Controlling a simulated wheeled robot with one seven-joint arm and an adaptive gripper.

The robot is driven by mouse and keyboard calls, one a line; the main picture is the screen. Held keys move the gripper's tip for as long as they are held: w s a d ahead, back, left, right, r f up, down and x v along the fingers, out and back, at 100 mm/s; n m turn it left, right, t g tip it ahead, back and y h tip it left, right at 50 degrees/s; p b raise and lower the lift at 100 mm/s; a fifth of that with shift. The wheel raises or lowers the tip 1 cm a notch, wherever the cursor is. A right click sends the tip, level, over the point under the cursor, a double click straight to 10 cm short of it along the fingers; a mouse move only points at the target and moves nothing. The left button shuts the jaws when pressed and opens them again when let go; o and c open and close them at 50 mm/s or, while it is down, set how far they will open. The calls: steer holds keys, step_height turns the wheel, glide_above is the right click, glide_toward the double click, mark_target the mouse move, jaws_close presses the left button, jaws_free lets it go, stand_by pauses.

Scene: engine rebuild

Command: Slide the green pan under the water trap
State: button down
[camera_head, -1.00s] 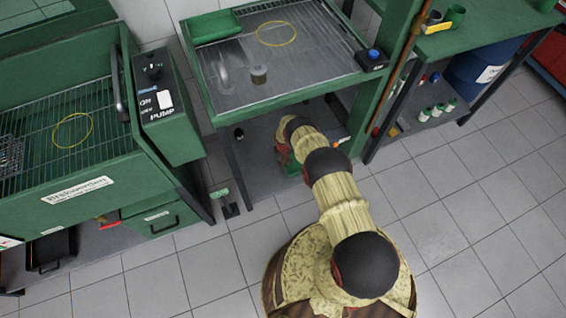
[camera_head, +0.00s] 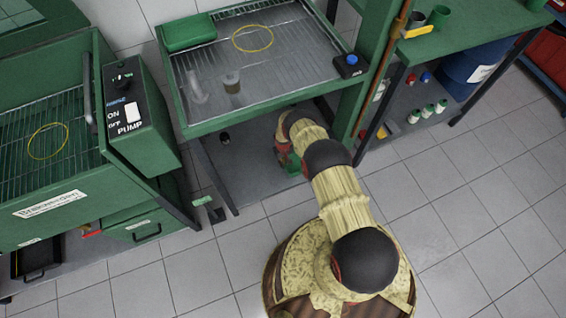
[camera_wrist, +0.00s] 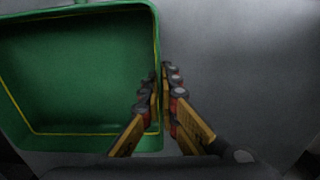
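The green pan (camera_wrist: 75,75), a shallow rectangular tray with a yellow line along its rim, fills the left of the wrist view. My gripper (camera_wrist: 166,76) has its two fingers close together on either side of the pan's right wall, which it pinches. In the head view only a small green part of the pan (camera_head: 292,164) shows below my wrist, on the grey lower shelf under the middle bench. My arm hides most of it. A pale pipe (camera_head: 196,87) and a small cup-like cylinder (camera_head: 232,83) show at the bench's grate; I cannot tell whether they are the water trap.
The middle bench's leg (camera_head: 214,178) stands left of my arm, with a small pedal (camera_head: 215,209) beside it. A dark small object (camera_head: 224,138) lies on the lower shelf (camera_head: 245,175). A green cabinet (camera_head: 140,110) stands left. Open tiled floor lies right.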

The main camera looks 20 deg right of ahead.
steer(key=c, duration=2)
jaws_free()
steer(key=shift+o, duration=0.2)
